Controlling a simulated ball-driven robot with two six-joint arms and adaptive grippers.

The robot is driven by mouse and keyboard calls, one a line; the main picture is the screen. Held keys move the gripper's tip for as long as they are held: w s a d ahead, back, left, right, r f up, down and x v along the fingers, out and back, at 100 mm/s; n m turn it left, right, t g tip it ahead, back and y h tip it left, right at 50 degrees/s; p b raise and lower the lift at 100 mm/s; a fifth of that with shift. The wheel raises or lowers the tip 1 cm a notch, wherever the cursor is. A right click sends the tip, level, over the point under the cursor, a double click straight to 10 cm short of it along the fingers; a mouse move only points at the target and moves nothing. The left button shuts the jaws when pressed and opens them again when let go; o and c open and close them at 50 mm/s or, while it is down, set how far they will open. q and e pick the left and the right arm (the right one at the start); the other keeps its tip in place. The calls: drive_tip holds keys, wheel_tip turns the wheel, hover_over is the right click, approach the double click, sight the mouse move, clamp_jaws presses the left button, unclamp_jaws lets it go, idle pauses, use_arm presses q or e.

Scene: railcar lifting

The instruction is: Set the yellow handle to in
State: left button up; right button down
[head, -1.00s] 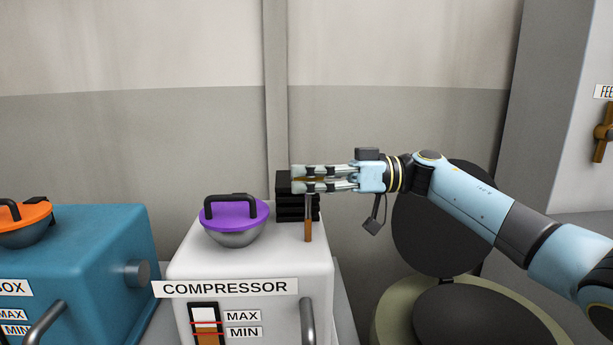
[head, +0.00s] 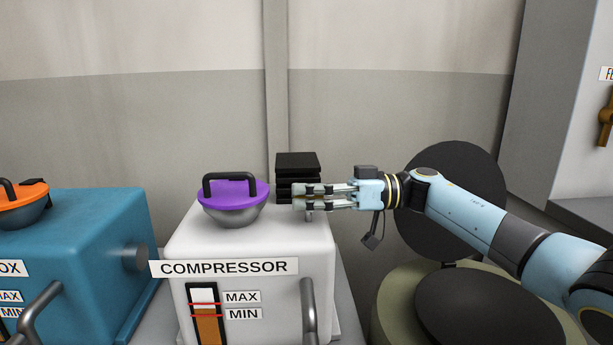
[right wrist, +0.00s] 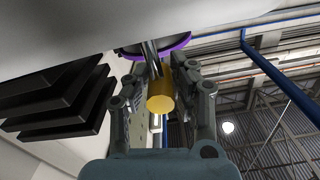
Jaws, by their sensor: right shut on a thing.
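The yellow handle (right wrist: 160,103) shows in the right wrist view as a short yellow cylinder between the fingers of my right gripper (right wrist: 160,78). A grey metal rod (right wrist: 150,58) shows just beyond it. In the head view my right gripper (head: 303,197) lies level at the right side of the white compressor's (head: 185,240) top and is shut on the handle. A short grey stub (head: 309,216) sticks out below its fingers. The handle's yellow part is hidden in the head view. My left gripper is not in view.
A purple-lidded bowl (head: 235,193) sits on the compressor, left of my fingertips. A stack of black plates (head: 297,162) stands just behind the gripper. A grey bar handle (head: 309,310) is on the compressor's front. A blue box (head: 90,235) stands left. A round-backed chair (head: 455,200) stands behind my arm.

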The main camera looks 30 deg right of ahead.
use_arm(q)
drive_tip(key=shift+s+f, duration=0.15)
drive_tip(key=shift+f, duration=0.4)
use_arm(e)
drive_tip(key=shift+s+f, duration=0.1)
drive_tip(key=shift+f, duration=1.1)
drive_tip(key=c, duration=1.1)
unclamp_jaws()
drive_tip(key=shift+f, duration=0.15)
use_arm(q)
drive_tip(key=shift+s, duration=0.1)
use_arm(e)
drive_tip(key=v, duration=1.2)
